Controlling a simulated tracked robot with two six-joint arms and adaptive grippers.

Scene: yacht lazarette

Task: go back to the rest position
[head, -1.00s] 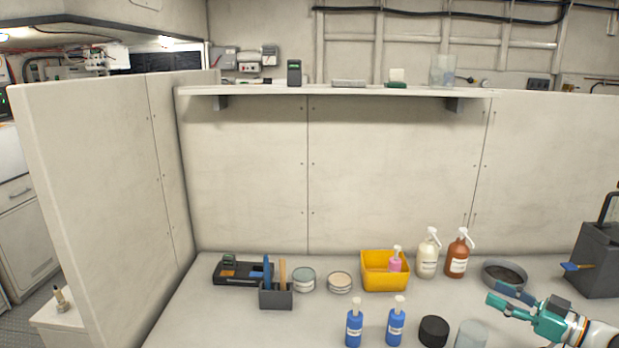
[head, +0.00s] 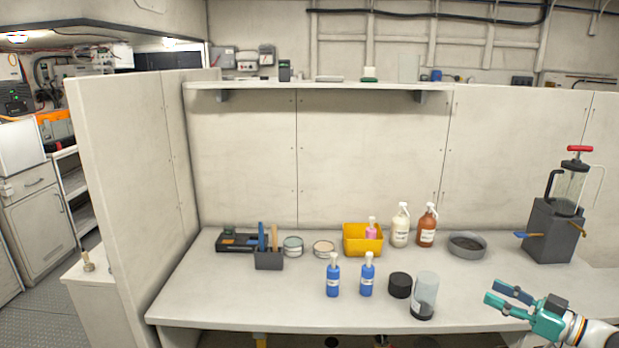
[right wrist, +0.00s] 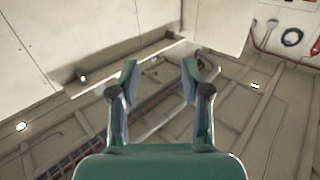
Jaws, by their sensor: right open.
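My right gripper (head: 512,299) is at the lower right of the head view, in front of the bench's right part. Its teal jaws are apart and empty, and they point left. In the right wrist view the two fingers (right wrist: 160,85) also stand apart with nothing between them. That view looks toward walls and overhead framing, with no bench objects in it. My left gripper is not in view.
The bench (head: 215,308) holds two blue bottles (head: 332,278), a black lid (head: 400,285), a clear jar (head: 425,293), a yellow bin (head: 362,241), a grey dish (head: 467,246) and a dispenser (head: 553,232). A partition (head: 125,170) bounds the left.

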